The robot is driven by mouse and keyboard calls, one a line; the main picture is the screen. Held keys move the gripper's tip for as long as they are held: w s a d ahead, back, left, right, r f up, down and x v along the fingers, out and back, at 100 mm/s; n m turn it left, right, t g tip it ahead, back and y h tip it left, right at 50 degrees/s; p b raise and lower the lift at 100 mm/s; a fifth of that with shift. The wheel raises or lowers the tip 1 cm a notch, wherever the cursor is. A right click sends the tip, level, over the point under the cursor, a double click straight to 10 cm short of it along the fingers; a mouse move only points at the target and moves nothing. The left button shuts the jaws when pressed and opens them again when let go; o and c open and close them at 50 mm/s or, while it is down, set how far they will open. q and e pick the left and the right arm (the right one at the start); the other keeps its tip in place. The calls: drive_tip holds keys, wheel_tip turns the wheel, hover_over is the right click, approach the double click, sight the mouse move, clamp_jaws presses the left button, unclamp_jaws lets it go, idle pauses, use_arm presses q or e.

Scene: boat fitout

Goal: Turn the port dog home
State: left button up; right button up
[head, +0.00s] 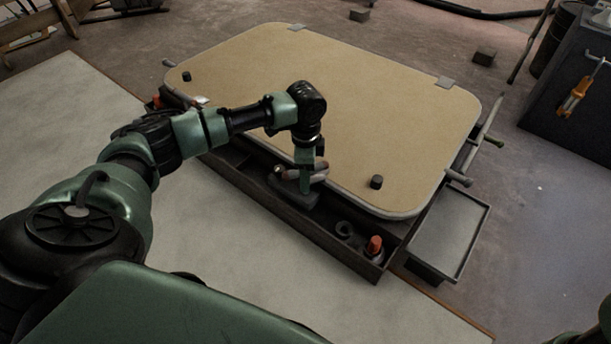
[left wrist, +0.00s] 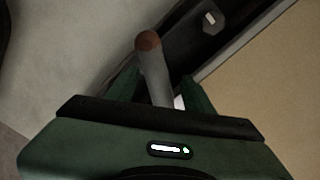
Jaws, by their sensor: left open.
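The dog's lever is a short grey bar with a worn reddish-brown end. In the left wrist view the lever (left wrist: 156,78) stands between the green fingers of my left gripper (left wrist: 165,92). The jaws are open, and I cannot tell whether either finger touches it. In the head view my left gripper (head: 305,184) points down at the near edge of the tan hatch panel (head: 330,100). A pale, pinkish part of the dog (head: 320,168) shows beside the fingers, and the rest is hidden behind them. My right gripper is out of view.
A dark trough (head: 245,183) runs along the panel's near edge, with an orange-capped item (head: 374,247) at its right end. Black knobs (head: 376,182) stand on the panel. A grey tray (head: 455,232) is at the right. The panel's middle is clear.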

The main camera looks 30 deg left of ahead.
use_arm(q)
clamp_jaws()
idle(1.5)
unclamp_jaws()
drive_tip(key=shift+r, duration=0.1)
